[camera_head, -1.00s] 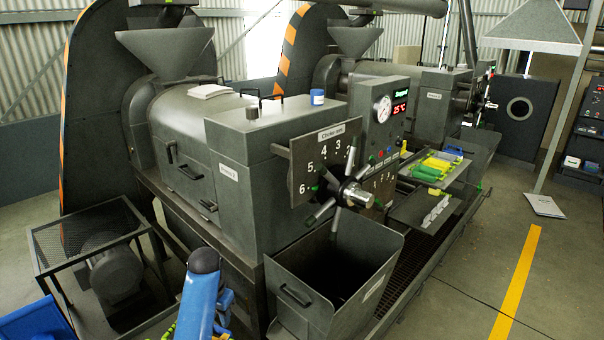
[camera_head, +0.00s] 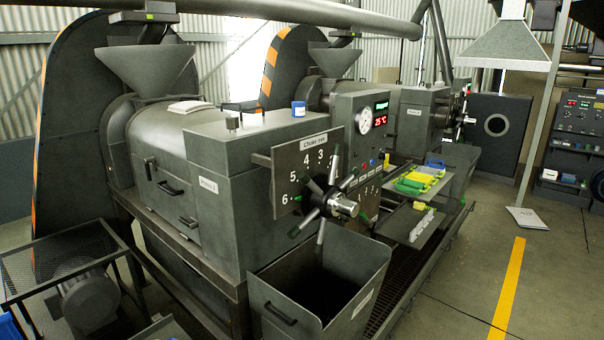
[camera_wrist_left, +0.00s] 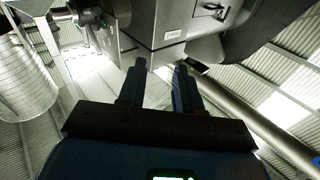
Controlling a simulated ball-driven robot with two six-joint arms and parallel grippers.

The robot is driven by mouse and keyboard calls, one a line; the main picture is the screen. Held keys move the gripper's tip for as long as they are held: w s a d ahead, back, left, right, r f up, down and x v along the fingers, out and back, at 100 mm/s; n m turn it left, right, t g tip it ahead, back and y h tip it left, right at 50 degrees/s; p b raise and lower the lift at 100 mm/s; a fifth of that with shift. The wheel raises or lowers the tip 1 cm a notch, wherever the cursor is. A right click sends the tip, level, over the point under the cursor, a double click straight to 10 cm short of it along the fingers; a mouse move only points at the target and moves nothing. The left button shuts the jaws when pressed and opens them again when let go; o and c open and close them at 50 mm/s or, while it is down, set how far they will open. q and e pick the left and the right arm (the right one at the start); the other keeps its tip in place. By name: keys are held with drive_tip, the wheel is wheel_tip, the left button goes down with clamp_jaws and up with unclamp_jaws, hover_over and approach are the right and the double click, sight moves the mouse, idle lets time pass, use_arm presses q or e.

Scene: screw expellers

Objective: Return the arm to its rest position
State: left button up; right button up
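My left gripper (camera_wrist_left: 158,66) shows in the left wrist view with its two dark fingers apart and nothing between them. Beyond the fingertips is the grey body of a screw expeller (camera_wrist_left: 150,20), with a small label and a handle. My right gripper is in neither view.
The near expeller (camera_head: 235,160) has a spoked handwheel (camera_head: 330,204) and an open grey bin (camera_head: 290,295) below it. A mesh-topped stand (camera_head: 60,255) is at the lower left. Small trays (camera_head: 412,222) hold yellow and green pieces. Open floor (camera_head: 470,270) lies right, with a yellow line.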

use_arm(q)
drive_tip(key=s+d+f+b, duration=0.1)
drive_tip(key=s+f+b, duration=0.3)
drive_tip(key=s, duration=0.8)
drive_tip(key=s+f+g+b, duration=0.1)
drive_tip(key=s+f+b, duration=0.2)
drive_tip(key=s+f, duration=0.4)
drive_tip(key=s, duration=0.6)
drive_tip(key=shift+d+f+h+b, duration=0.3)
drive_tip(key=shift+d+b, duration=0.05)
drive_tip(key=shift+d, duration=0.05)
